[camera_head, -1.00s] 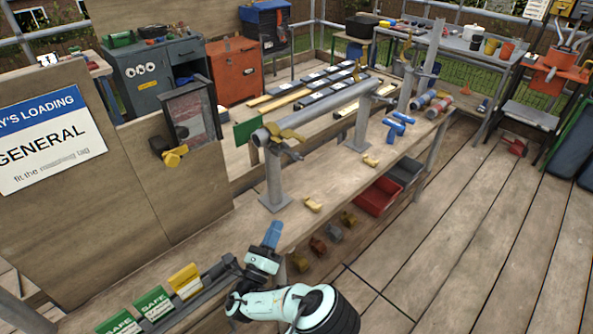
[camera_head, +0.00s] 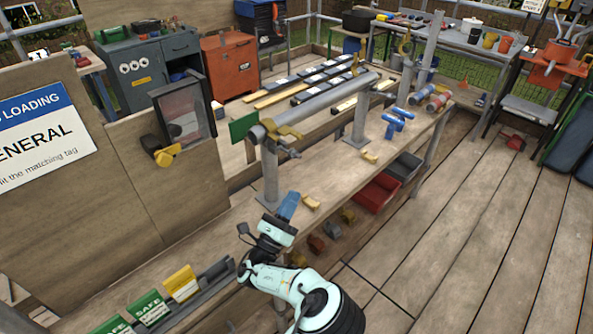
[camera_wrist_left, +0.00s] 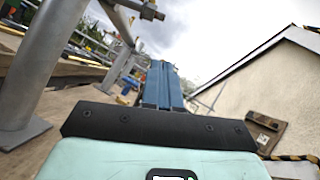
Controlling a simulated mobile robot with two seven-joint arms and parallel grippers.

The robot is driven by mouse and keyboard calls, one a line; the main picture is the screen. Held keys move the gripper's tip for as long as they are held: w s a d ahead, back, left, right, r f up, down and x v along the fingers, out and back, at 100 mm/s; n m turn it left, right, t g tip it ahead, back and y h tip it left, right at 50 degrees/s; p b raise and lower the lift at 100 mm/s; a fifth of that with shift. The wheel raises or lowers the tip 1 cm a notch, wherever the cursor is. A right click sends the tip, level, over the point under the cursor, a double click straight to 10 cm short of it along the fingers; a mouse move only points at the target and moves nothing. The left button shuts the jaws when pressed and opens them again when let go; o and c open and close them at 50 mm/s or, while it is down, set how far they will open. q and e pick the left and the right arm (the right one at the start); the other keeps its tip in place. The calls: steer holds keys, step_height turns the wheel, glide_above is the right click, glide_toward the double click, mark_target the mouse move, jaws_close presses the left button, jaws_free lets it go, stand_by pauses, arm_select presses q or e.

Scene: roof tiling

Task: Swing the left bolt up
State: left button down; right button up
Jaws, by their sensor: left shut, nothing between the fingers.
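The left coupler (camera_head: 284,131), brass coloured, sits at the near left end of the raised grey tube (camera_head: 325,97). Its grey bolt (camera_head: 288,151) hangs on the side toward the lower right and looks roughly level; its exact angle is too small to tell. My left gripper (camera_head: 290,203) has its blue fingers together and empty, below the coupler and clear of it. In the left wrist view the blue fingers (camera_wrist_left: 164,85) point up the middle, and metal fittings (camera_wrist_left: 146,10) show at the top, apart from them. My right gripper is out of view.
The grey upright post (camera_head: 270,175) stands on the bench (camera_head: 335,170) beside my left gripper. A small yellow block (camera_head: 311,202) lies close to the fingers. A green plate (camera_head: 243,126) is at the tube's end. A red bin (camera_head: 377,195) hangs below the bench.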

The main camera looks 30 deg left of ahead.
mark_target(290, 152)
arm_select(q)
steer(key=w+r+p, duration=0.1)
steer(key=w+r, duration=0.4)
steer(key=r, duration=0.1)
steer(key=shift+a, duration=0.4)
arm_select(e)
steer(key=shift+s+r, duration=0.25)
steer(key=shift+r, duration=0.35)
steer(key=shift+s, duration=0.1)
